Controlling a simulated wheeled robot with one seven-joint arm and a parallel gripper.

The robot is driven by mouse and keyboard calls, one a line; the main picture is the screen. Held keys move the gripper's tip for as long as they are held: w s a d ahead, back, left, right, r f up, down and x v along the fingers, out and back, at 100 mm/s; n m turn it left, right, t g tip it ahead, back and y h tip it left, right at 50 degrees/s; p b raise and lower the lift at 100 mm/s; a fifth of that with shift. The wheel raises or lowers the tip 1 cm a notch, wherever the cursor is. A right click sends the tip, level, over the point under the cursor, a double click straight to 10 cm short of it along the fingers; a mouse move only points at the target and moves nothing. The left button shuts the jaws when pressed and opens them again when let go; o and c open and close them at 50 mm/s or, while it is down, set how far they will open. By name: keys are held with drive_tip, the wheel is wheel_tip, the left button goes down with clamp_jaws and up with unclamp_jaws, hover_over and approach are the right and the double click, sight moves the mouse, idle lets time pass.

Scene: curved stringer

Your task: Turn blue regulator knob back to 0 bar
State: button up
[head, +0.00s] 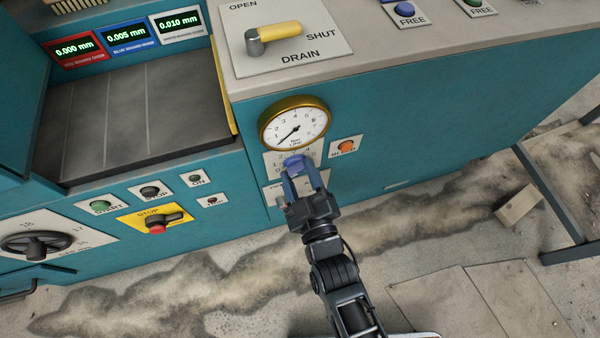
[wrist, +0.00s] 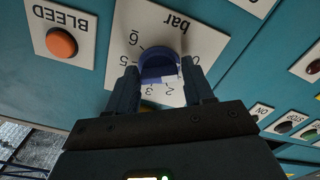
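The blue regulator knob (head: 293,163) sits on a white scale plate (wrist: 202,42) below the round brass-rimmed gauge (head: 295,124). In the wrist view the knob (wrist: 158,64) has a pale mark at its lower right, towards the printed 2. The gauge needle points to the lower left, at the low end of its dial. My gripper (head: 302,178) reaches the knob from below. In the wrist view its fingers (wrist: 163,84) stand apart, one on each side of the knob. I cannot tell whether they press on it. Part of the scale is hidden by the fingers.
The orange BLEED button (head: 347,147) is close to the right of the knob; it also shows in the wrist view (wrist: 61,42). The yellow DRAIN lever (head: 277,34) is above. START and STOP buttons are at left. A wooden block (head: 517,204) lies near a metal frame at right.

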drive_tip(key=o, duration=0.3)
drive_tip(key=shift+r, duration=0.1)
drive_tip(key=v, duration=0.7)
drive_tip(key=shift+s, duration=0.4)
drive_tip(key=shift+d, duration=0.15)
drive_tip(key=s+d+r+m+g+h+p, duration=0.1)
drive_tip(key=s+d+r+m, duration=0.3)
drive_tip(key=s+d+r, duration=0.5)
drive_tip(key=s+d+r+m+g+h+p, duration=0.1)
drive_tip(key=s+d+r+m+h, duration=0.3)
drive_tip(key=s+d+r, duration=0.5)
drive_tip(key=s+r+m, duration=0.1)
drive_tip(key=s+r, duration=0.2)
drive_tip(key=s, duration=0.2)
drive_tip(key=shift+d+g, duration=0.3)
drive_tip(key=shift+d, duration=0.05)
